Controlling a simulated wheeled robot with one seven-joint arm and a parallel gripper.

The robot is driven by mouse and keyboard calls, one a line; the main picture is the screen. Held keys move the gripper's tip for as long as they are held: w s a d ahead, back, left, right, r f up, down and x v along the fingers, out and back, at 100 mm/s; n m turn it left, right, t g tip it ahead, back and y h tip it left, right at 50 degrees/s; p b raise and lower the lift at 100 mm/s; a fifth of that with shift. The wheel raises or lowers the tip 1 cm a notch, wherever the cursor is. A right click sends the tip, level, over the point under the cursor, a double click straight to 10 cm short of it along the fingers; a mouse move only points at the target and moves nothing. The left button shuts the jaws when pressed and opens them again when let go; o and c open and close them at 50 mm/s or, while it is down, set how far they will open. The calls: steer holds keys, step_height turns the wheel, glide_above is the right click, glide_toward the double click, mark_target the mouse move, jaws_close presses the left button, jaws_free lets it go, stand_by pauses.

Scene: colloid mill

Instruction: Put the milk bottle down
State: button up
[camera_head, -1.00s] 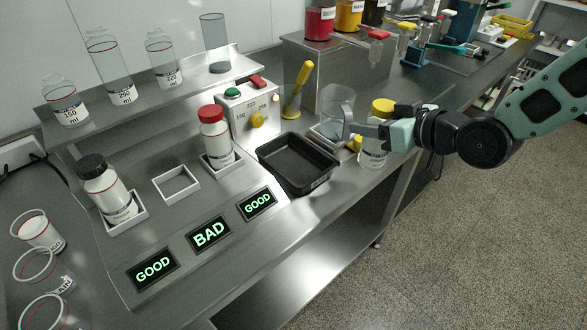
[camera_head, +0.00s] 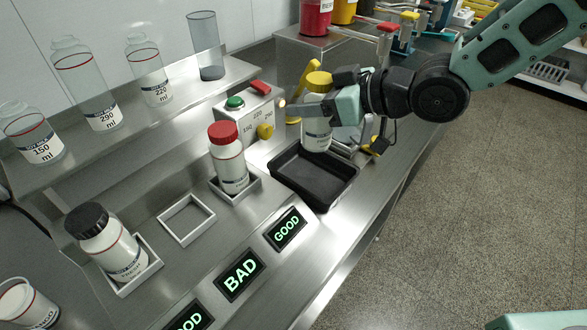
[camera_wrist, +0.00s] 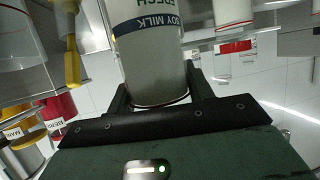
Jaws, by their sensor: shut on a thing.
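The milk bottle (camera_head: 317,137), white with a yellow cap, is upright in my gripper (camera_head: 322,108) in the head view. My gripper is shut around its upper body, below the cap. The bottle's base shows against the back edge of the black tray (camera_head: 312,199); I cannot tell its height above it. In the wrist view the bottle (camera_wrist: 150,65) fills the space between my fingers, its label reading "SOY MILK". An empty square holder (camera_head: 187,238) stands between a black-capped bottle (camera_head: 108,243) and a red-capped bottle (camera_head: 230,165), each in its own holder.
Lit signs read BAD (camera_head: 240,275) and GOOD (camera_head: 287,228) along the front. A control box (camera_head: 245,118) with a yellow knob and a yellow lever (camera_head: 302,88) stand behind the tray. Glass measuring vessels (camera_head: 88,85) line the raised shelf (camera_head: 175,95).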

mark_target(306, 144)
steer(key=f, duration=0.3)
steer(key=f+b, duration=0.1)
steer(key=f, duration=0.1)
steer(key=shift+w+a+f, duration=0.1)
steer(key=shift+a+f, duration=0.1)
steer(key=shift+a, duration=0.05)
steer(key=shift+f, duration=2.3)
steer(key=shift+f+b, duration=0.2)
steer(key=shift+b, duration=0.2)
steer(key=o, duration=1.1)
steer(key=shift+o, duration=0.2)
steer(key=shift+r, duration=0.15)
